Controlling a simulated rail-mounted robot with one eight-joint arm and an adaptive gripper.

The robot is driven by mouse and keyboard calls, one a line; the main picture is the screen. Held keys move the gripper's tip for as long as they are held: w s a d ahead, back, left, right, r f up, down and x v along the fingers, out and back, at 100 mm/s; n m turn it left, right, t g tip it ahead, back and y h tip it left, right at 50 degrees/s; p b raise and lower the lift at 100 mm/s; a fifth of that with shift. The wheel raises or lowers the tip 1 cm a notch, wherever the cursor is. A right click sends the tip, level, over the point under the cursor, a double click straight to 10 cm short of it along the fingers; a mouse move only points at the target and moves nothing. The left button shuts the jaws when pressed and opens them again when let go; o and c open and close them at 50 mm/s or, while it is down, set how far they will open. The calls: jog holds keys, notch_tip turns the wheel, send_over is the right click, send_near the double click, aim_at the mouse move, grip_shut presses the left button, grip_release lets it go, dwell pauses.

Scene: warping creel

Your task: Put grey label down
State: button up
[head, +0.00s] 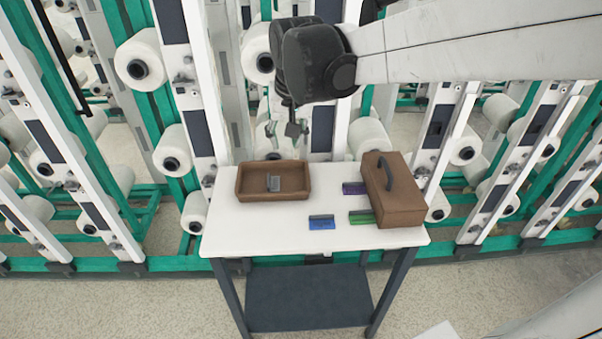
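My gripper (284,130) hangs above and behind the tray, apart from the label. Its two fingertips look spread with a gap between them, and I see nothing held there. The fingers are small and partly lost against the white yarn packages behind them.
A blue label (322,223), a green label (362,217) and a purple label (354,188) lie on the white table (270,228). A brown box with a dark handle (401,203) stands at the right. Creel posts and yarn packages (140,60) rise close behind.

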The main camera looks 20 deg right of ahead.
jog(key=s+f+n+t, duration=0.1)
jog(key=s+f+t, duration=0.1)
jog(key=s, duration=1.6)
jog(key=shift+s+d+n+t, duration=0.2)
jog(key=shift+n+t, duration=0.2)
jog(key=shift+t, duration=0.4)
jog(key=shift+f, duration=0.2)
jog(key=shift+f+b, duration=0.2)
jog(key=shift+b, duration=0.1)
